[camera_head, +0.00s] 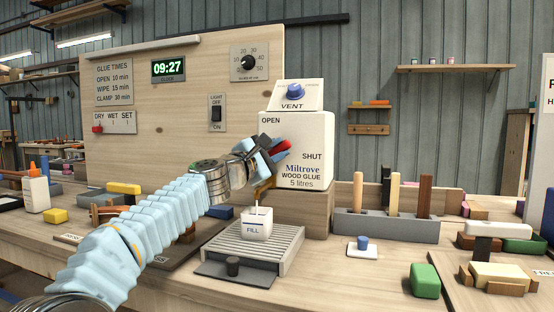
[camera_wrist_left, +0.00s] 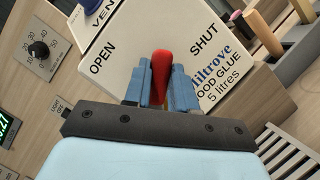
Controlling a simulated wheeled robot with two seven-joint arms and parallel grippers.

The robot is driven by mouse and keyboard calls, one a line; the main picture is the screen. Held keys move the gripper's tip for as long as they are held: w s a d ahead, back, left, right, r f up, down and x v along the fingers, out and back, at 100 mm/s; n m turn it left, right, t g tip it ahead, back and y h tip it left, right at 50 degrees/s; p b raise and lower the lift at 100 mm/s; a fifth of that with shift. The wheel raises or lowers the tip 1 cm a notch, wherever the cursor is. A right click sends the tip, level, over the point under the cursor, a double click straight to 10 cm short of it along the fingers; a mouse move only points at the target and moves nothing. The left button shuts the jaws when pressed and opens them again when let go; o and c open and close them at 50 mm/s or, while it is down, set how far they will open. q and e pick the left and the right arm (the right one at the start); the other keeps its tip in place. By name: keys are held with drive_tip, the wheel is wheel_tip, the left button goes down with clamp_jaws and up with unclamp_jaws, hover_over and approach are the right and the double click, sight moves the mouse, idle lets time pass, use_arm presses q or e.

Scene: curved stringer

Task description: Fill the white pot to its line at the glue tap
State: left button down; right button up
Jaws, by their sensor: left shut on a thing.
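The white pot (camera_head: 256,224), marked FILL, stands upright on a grey slatted stand (camera_head: 282,246) under the brass-coloured tap spout (camera_head: 262,188). A thin pale upright shape shows at the pot's mouth; I cannot tell whether it is glue running. My left gripper (camera_head: 274,148) is shut on the red tap lever (camera_wrist_left: 161,72), which lies between the two words. The fingers hide part of the lever. My right gripper is not in view.
The vent box with a blue knob (camera_head: 295,91) sits on top of the container. A grey rack (camera_head: 386,226) with upright handles stands to the right. A small white piece with a blue top (camera_head: 362,243) and a green block (camera_head: 425,280) lie on the bench.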

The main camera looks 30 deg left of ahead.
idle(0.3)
use_arm(q)
drive_tip(key=c, duration=0.9)
unclamp_jaws()
drive_tip(key=shift+s, duration=0.1)
drive_tip(key=shift+s+a+f+b, duration=0.1)
drive_tip(key=shift+s+f+b, duration=0.2)
drive_tip(key=shift+b, duration=0.2)
drive_tip(key=shift+b+v, duration=2.5)
drive_tip(key=shift+v, duration=4)
